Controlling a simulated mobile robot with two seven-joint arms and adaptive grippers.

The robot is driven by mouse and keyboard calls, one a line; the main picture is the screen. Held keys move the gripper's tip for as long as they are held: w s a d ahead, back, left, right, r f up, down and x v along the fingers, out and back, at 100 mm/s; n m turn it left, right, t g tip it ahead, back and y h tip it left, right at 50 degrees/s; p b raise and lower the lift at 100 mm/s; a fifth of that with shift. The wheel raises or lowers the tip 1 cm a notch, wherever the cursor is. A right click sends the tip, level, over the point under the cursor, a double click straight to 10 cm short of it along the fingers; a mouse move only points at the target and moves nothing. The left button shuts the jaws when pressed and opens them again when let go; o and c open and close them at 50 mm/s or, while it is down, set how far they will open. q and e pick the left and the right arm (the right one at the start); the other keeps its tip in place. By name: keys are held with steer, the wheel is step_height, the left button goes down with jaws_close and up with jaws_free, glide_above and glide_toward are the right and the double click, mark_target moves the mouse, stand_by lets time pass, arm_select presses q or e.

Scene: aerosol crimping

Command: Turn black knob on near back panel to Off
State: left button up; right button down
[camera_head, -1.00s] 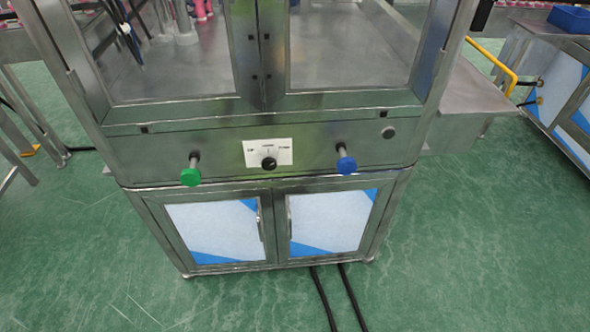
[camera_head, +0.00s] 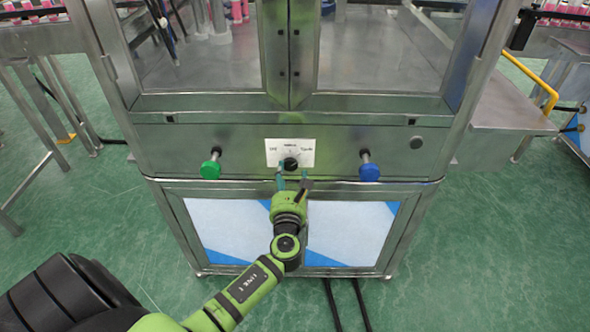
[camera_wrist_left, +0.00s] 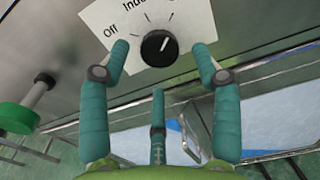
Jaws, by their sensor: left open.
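The black knob (camera_head: 291,164) sits on a white label plate (camera_head: 273,158) on the steel panel. In the left wrist view the knob (camera_wrist_left: 159,48) carries a white pointer line aimed to the upper right, away from the word Off at the plate's left. My left gripper (camera_head: 293,179) is just in front of and below the knob in the head view. In the left wrist view its teal fingers (camera_wrist_left: 160,50) are open, one on each side of the knob, with a third finger below. Whether any finger touches the knob I cannot tell. My right gripper is out of view.
A green button on a stem (camera_head: 210,169) stands out left of the knob, and a blue one (camera_head: 369,171) right of it. Cabinet doors (camera_head: 350,230) are below. Green floor around the machine is open, with black cables (camera_head: 345,305) at its foot.

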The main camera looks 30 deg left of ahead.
mark_target(290, 168)
arm_select(q)
steer(key=shift+x, duration=1.7)
steer(key=c, duration=1.1)
steer(key=shift+s+d, duration=0.1)
steer(key=shift+c, duration=0.2)
